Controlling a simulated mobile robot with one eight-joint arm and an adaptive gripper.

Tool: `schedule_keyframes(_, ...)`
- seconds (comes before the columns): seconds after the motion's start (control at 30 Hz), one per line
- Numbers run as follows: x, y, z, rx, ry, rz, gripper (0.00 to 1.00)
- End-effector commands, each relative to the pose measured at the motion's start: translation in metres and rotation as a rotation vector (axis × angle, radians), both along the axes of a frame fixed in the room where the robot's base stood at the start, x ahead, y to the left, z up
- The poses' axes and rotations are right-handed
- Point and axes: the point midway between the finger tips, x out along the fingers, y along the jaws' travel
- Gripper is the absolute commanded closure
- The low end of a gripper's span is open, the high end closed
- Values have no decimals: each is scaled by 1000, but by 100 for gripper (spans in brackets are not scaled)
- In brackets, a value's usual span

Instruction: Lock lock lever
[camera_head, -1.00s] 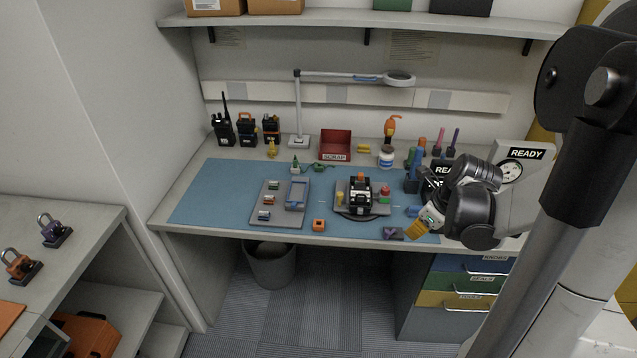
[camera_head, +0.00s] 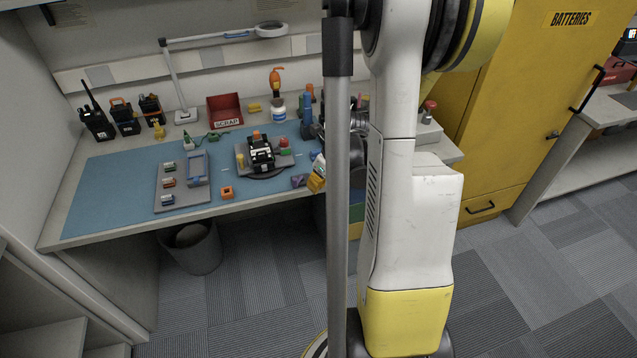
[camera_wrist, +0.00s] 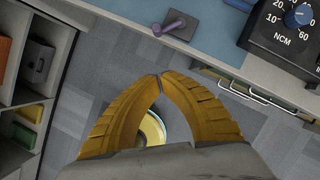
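A small dark plate with a purple lever (camera_wrist: 170,28) lies near the front edge of the blue-topped bench in the wrist view. It looks like the lock lever, and it also shows in the head view (camera_head: 299,181). My gripper (camera_wrist: 160,76) has two ribbed yellow fingers whose tips meet, with nothing seen between them. The fingertips are below the lever in the wrist picture and apart from it. In the head view my gripper (camera_head: 316,184) is just right of the lever at the bench's front edge, partly hidden by my own body.
A dial box marked NCM (camera_wrist: 288,28) stands right of the lever. A black radio on a stand (camera_head: 260,153), an orange block (camera_head: 227,192) and a parts tray (camera_head: 170,200) are on the blue mat (camera_head: 110,190). A bin (camera_head: 192,250) stands below; a yellow cabinet (camera_head: 520,100) is right.

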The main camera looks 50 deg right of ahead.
Motion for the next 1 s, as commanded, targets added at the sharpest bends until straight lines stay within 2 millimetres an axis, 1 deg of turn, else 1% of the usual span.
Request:
schedule_keyframes(0.03, 5, 0, -16, 0, 0, 1, 100)
schedule_keyframes(0.2, 18, 1, -48, -1, 0, 2, 100)
schedule_keyframes(0.33, 39, 3, -44, 0, 0, 3, 100)
schedule_keyframes(0.5, 53, 3, -43, 0, 0, 2, 100)
schedule_keyframes(0.63, 57, 3, -42, 1, 0, 0, 100)
schedule_keyframes(1.0, 57, 3, -42, 0, 0, 0, 100)
